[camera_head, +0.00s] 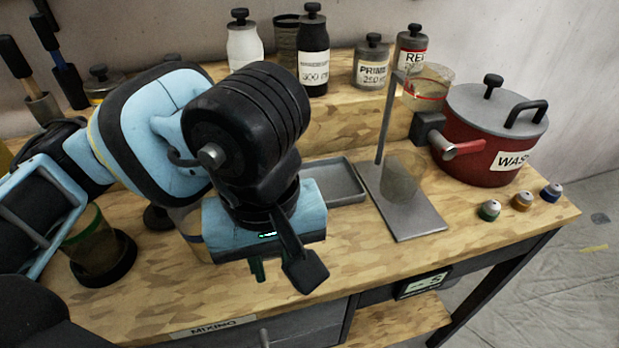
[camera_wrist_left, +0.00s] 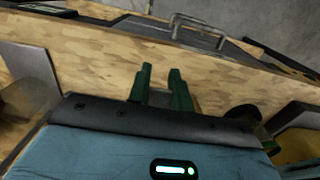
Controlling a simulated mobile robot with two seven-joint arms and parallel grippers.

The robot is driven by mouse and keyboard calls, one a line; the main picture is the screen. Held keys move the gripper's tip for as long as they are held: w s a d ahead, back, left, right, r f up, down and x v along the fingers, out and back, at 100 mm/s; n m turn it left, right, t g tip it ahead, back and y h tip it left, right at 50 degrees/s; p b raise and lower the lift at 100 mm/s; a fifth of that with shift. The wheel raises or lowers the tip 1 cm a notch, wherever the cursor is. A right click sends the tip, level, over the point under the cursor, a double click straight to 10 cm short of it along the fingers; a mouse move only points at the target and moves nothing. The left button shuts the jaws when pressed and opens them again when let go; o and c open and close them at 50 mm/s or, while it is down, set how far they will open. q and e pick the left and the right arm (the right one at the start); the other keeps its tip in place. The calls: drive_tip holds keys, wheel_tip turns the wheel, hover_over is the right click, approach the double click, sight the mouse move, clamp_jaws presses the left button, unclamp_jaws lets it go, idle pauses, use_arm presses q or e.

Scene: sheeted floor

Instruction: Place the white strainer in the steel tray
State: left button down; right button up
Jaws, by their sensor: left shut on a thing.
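The steel tray (camera_head: 347,181) is a shallow grey tray on the bench, partly hidden behind my left gripper and wrist. My left gripper (camera_head: 258,270) hangs over the front of the bench, in front of the tray. Its green fingers (camera_wrist_left: 162,90) are close together in the left wrist view. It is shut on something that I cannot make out. I cannot pick out the white strainer in either view; my arm hides part of the bench. My right gripper is not in view.
A metal stand (camera_head: 415,213) with a clear cup (camera_head: 401,178) by its rod is right of the tray. A red pot (camera_head: 477,145) stands at the right. Bottles line the back shelf. A green-rimmed jar (camera_head: 95,245) is at the left.

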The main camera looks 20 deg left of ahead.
use_arm(q)
drive_tip(key=w+d, duration=0.1)
drive_tip(key=w, duration=0.4)
drive_tip(key=w+d+f+p, duration=0.1)
drive_tip(key=w, duration=0.4)
drive_tip(key=w+d, duration=0.2)
drive_tip(key=w, duration=0.3)
drive_tip(key=shift+w+f, duration=0.2)
wheel_tip(320, 180, down, 4)
drive_tip(key=shift+r+p, duration=0.25)
drive_tip(key=shift+p, duration=0.15)
drive_tip(key=shift+f, duration=0.15)
drive_tip(key=c, duration=1.7)
unclamp_jaws()
drive_tip(key=shift+f, duration=0.1)
drive_tip(key=o, duration=0.4)
drive_tip(key=shift+o, duration=0.2)
